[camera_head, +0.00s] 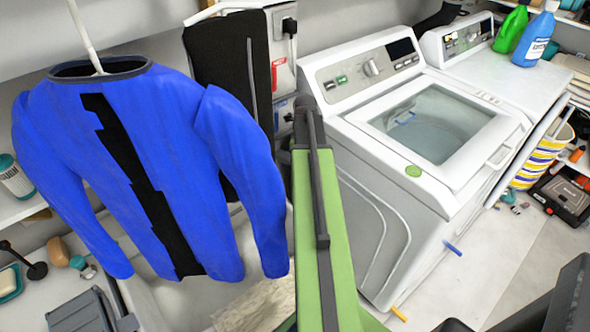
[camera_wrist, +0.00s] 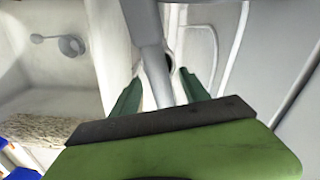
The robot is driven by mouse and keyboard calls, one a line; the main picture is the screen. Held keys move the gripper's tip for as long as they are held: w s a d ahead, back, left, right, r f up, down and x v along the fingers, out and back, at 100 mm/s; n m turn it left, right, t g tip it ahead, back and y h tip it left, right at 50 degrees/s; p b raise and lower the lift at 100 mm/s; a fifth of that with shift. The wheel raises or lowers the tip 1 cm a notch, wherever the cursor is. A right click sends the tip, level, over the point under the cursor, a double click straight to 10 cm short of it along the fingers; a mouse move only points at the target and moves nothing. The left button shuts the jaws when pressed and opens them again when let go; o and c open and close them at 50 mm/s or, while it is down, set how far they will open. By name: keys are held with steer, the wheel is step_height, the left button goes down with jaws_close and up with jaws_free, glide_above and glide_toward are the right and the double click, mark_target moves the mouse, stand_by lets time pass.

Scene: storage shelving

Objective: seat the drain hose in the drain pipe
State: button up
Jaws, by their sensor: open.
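My gripper (camera_wrist: 161,77) shows in the wrist view with its two green fingers apart. A light grey hose (camera_wrist: 150,45), which looks like the drain hose, comes down from the top edge and passes between the fingers; its lower end is hidden behind my gripper's dark edge. Neither finger clearly presses on it. Just right of the hose, a dark round opening (camera_wrist: 171,61) shows near the right fingertip; it looks like the mouth of the drain pipe, but I cannot tell for sure. In the head view my green arm hides this spot, and neither hose nor pipe shows.
The washing machine (camera_head: 420,150) stands right of my arm. A blue shirt (camera_head: 150,170) hangs at left, with a dark garment (camera_head: 230,75) behind it. A sink (camera_wrist: 45,75) lies left in the wrist view. Open floor (camera_head: 500,260) is at right.

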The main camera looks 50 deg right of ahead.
steer(key=shift+r, duration=0.1)
jaws_close()
stand_by(0.4)
